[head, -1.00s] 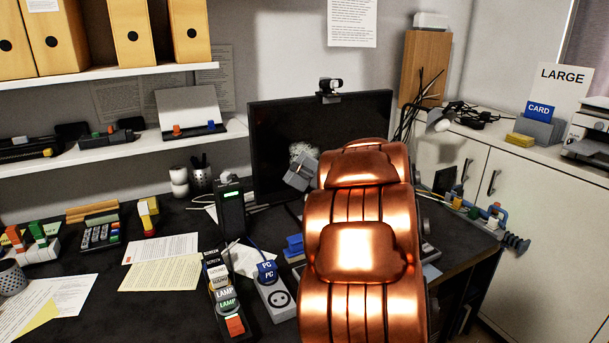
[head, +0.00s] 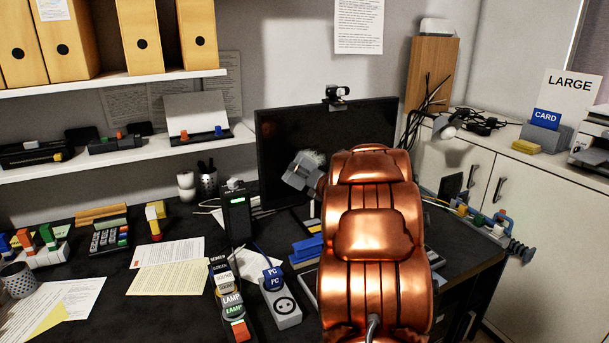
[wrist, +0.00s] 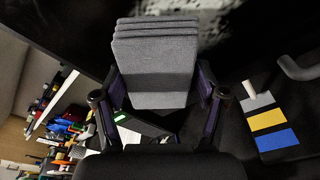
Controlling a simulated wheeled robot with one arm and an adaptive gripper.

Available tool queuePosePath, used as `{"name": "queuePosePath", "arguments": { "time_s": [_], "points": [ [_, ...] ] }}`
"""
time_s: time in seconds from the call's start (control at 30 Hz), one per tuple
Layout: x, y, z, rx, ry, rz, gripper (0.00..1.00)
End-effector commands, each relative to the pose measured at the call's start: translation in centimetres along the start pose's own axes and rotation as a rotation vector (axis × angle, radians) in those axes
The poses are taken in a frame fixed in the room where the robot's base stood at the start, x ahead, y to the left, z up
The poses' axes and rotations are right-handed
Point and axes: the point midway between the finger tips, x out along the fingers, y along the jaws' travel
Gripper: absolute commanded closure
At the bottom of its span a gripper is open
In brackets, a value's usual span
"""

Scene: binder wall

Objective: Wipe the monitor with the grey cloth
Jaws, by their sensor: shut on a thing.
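The monitor (head: 284,130) is a black screen standing at the back of the desk, with a webcam on its top edge. A pale, whitish smudge (head: 311,158) shows on its screen in the head view, and a speckled light patch (wrist: 205,20) shows at the top of the wrist view. The grey cloth (wrist: 155,65) is folded in layers between the fingers of my gripper (wrist: 160,95), which is shut on it. In the head view the cloth (head: 298,172) shows in front of the screen, left of my copper arm. My arm hides the right part of the monitor.
A black box with a green light (head: 237,215) stands left of the monitor. A power strip with labelled plugs (head: 228,300) and a blue PC plug (head: 272,280) are on the desk in front. Papers (head: 165,265) lie to the left. Shelves with binders are above.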

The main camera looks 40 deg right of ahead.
Motion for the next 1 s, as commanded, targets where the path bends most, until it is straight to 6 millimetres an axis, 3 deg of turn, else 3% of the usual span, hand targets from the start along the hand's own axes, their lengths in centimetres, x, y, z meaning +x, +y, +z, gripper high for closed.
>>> {"name": "queuePosePath", "arguments": {
  "time_s": [1.0],
  "points": [
    [0.98,-0.01,0.21,-0.002,-0.001,0.001,0.56]
  ]
}}
